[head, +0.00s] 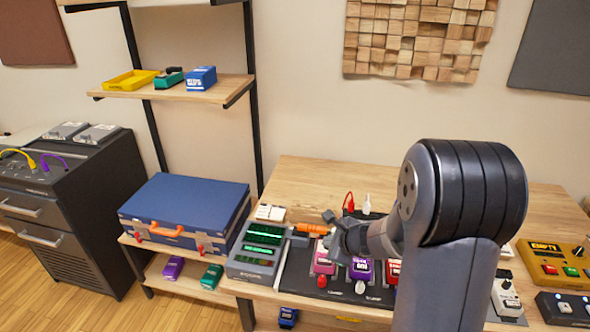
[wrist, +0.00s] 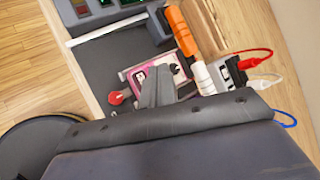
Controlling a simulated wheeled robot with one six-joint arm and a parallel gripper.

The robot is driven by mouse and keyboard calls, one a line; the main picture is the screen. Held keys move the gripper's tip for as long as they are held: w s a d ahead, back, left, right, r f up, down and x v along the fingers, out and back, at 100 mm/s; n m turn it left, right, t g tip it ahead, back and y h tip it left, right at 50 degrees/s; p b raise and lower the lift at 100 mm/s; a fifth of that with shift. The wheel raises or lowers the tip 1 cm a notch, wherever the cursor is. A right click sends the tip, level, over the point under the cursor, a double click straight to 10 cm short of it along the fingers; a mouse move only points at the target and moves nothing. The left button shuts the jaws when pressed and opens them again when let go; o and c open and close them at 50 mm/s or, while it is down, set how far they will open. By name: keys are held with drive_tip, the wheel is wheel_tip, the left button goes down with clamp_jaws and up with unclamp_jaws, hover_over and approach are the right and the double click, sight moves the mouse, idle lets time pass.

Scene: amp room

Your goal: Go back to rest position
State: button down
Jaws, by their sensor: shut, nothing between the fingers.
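My gripper (wrist: 160,80) is shut and empty in the wrist view. It hangs over a pink pedal (wrist: 138,77) on the dark pedalboard (wrist: 95,68) and hides part of that pedal. In the head view my gripper (head: 334,228) reaches down over the wooden desk (head: 300,175), beside the orange-handled tool (head: 312,229). My arm fills the right of that view and hides part of the desk.
A scope unit (head: 253,253) stands left of the pedals. A purple pedal (head: 361,270) sits on the board. Red and white plugs (head: 349,203) stand behind. A blue case (head: 185,210) lies on the left shelf. The back left of the desk is clear.

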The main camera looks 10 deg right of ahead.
drive_tip(key=shift+f+b, duration=0.55)
drive_tip(key=shift+f, duration=0.3)
wheel_tip(320, 180, up, 3)
drive_tip(key=p, duration=0.4)
drive_tip(key=shift+f, duration=0.2)
drive_tip(key=shift+r+p, duration=1.2)
drive_tip(key=shift+r, duration=0.5)
